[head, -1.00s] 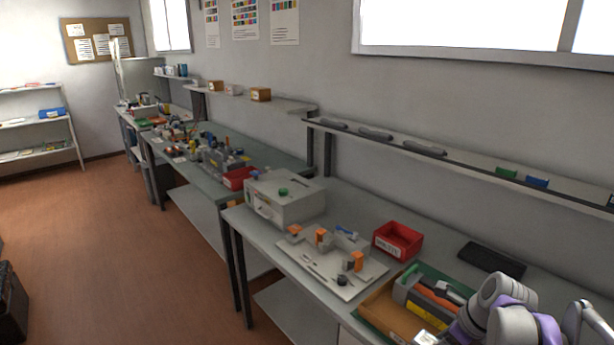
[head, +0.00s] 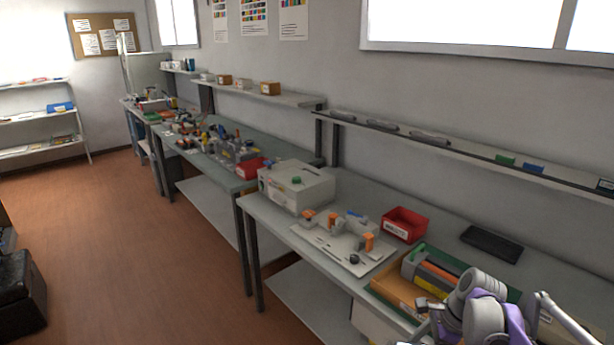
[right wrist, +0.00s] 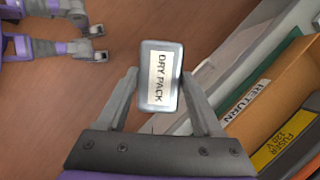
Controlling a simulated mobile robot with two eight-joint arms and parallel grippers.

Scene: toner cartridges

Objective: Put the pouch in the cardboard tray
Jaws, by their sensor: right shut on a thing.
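The pouch is a small grey packet with a white DRY PACK label (right wrist: 160,78) in the right wrist view. My right gripper (right wrist: 158,92) is shut on it, one finger on each side. The brown cardboard tray (head: 391,289) lies on the near bench, with my right arm in front of its right part. In the right wrist view the tray (right wrist: 291,82) is to the right of the pouch, its wall labelled RETURN. The pouch appears over the brown floor, outside the tray. My left gripper (right wrist: 99,43) is at upper left there, empty, its fingers apart.
A grey and orange cartridge with a yellow FUSER label (right wrist: 288,140) lies in the tray. A red bin (head: 405,224), a white board with orange parts (head: 343,247), a black keyboard (head: 491,244) and a beige box (head: 296,187) stand on the bench.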

